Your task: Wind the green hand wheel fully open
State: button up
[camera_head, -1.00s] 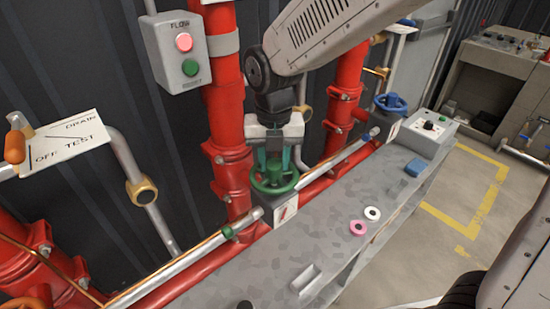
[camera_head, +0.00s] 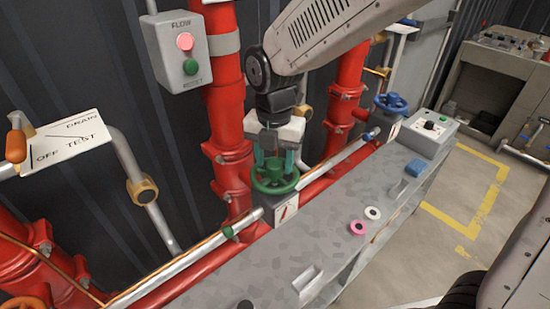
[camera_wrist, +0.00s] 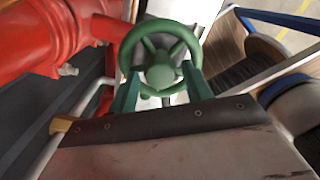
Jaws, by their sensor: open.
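The green hand wheel (camera_head: 274,178) sits on a valve on the pipe in front of the red riser, with a small white indicator plate (camera_head: 286,212) bearing a red pointer beside it. My gripper (camera_head: 274,163) points down at the wheel from above. Its two green fingers are apart, at the wheel's near rim in the wrist view (camera_wrist: 160,90). The wheel (camera_wrist: 161,62) shows there with its round hub and spokes. Whether the fingers touch the rim I cannot tell.
A blue hand wheel (camera_head: 390,103) stands farther right along the pipe. A FLOW box (camera_head: 178,52) with red and green buttons hangs upper left. A DRAIN/TEST sign (camera_head: 66,142) with an orange-handled lever is at left. The grey bench holds pink and white rings (camera_head: 358,227).

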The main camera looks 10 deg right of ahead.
jog(key=m, duration=1.4)
jog(key=shift+m, duration=0.3)
jog(key=m, duration=0.4)
grip_shut()
jog(key=n, duration=0.7)
jog(key=shift+n, duration=0.3)
